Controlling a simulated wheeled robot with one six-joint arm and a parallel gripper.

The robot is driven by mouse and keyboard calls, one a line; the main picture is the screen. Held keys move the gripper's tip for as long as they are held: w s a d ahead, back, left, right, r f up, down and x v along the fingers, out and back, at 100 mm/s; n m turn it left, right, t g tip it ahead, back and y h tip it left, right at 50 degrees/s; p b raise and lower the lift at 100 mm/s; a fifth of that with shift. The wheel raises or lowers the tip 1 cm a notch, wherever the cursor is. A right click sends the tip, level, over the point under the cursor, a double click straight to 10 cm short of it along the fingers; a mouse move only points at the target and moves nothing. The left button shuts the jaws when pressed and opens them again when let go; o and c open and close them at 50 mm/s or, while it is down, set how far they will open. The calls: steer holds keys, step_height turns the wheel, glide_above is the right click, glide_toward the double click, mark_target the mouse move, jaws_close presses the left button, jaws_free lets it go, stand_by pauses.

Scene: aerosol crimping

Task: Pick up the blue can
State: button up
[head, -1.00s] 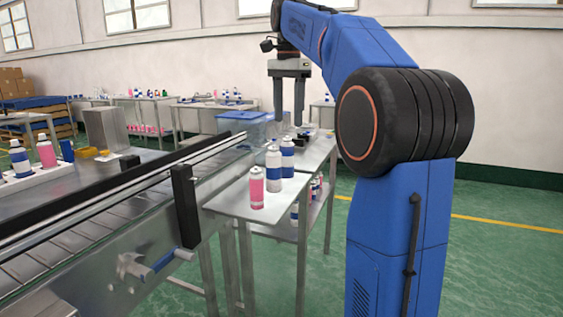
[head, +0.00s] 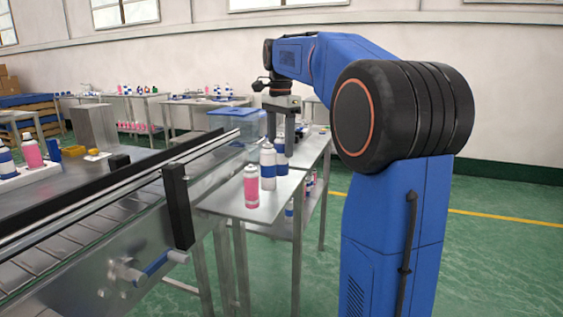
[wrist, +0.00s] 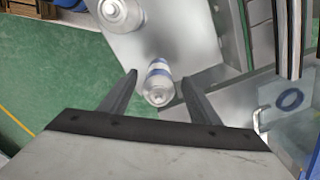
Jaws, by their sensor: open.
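The blue can (head: 280,146), white with blue bands, stands upright on the small metal table, partly hidden by a finger and by the nearer can. In the wrist view the can (wrist: 158,70) shows from above, between my two fingertips. My gripper (head: 281,143) points down over it, its fingers open on either side. I see no clear contact; a gap shows on both sides in the wrist view.
A white can with a blue lower band (head: 267,170) and a pink can (head: 251,188) stand nearer on the same table (head: 228,204). A conveyor (head: 95,225) runs along the left. A clear blue-lidded box (head: 229,117) is behind.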

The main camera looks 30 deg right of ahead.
mark_target(281, 160)
steer(key=shift+f, duration=2.8)
steer(key=c, duration=1.1)
